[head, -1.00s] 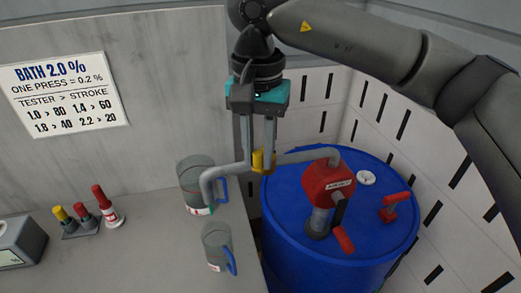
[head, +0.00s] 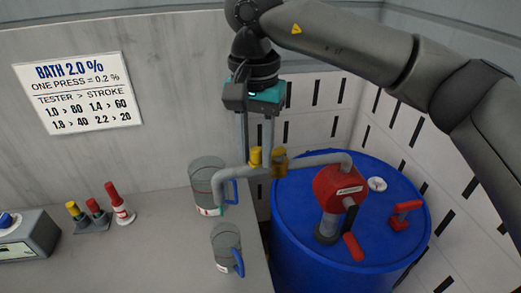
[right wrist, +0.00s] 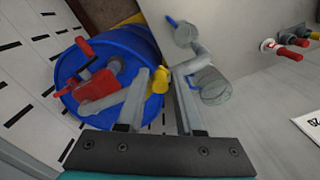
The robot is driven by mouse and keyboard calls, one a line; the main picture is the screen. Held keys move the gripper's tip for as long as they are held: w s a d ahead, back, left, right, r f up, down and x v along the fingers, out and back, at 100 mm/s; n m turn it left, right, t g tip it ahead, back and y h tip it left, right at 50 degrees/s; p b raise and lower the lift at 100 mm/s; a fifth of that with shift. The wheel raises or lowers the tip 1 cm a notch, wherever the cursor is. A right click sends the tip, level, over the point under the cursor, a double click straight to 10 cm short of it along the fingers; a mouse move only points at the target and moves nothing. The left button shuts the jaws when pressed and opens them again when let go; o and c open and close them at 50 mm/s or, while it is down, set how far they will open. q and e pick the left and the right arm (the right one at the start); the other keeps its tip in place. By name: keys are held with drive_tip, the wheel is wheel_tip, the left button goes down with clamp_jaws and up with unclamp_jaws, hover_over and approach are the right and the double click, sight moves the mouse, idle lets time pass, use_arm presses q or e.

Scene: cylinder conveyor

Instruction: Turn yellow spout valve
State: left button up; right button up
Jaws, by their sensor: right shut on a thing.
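The yellow valve (head: 255,156) sits on the grey spout pipe (head: 232,177) of the red hand pump (head: 338,186). My right gripper (head: 255,155) comes from above and is shut on the yellow valve, one finger on each side. A darker yellow part (head: 279,163) of the valve shows just right of the fingers. In the right wrist view the yellow valve (right wrist: 160,79) shows between the fingertips. The pump stands upright on a blue drum (head: 300,225). My left gripper is not in view.
A clear jug (head: 206,182) stands by the spout's down-turned end, and a second jug (head: 226,250) stands nearer on the bench. Small red and yellow-capped bottles (head: 97,212) and a grey tester (head: 30,240) are at left. A red bung tool (head: 402,213) is on the drum.

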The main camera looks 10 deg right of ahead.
drive_tip(key=shift+w+r, duration=0.1)
drive_tip(key=shift+w, duration=0.15)
drive_tip(key=shift+o, duration=0.3)
drive_tip(key=shift+w+a, duration=0.15)
drive_tip(key=shift+w, duration=0.45)
drive_tip(key=shift+w, duration=0.2)
drive_tip(key=o, duration=0.5)
drive_tip(key=shift+o, duration=1.4)
drive_tip(key=shift+d, duration=0.2)
drive_tip(key=o, duration=0.5)
drive_tip(key=shift+a, duration=0.15)
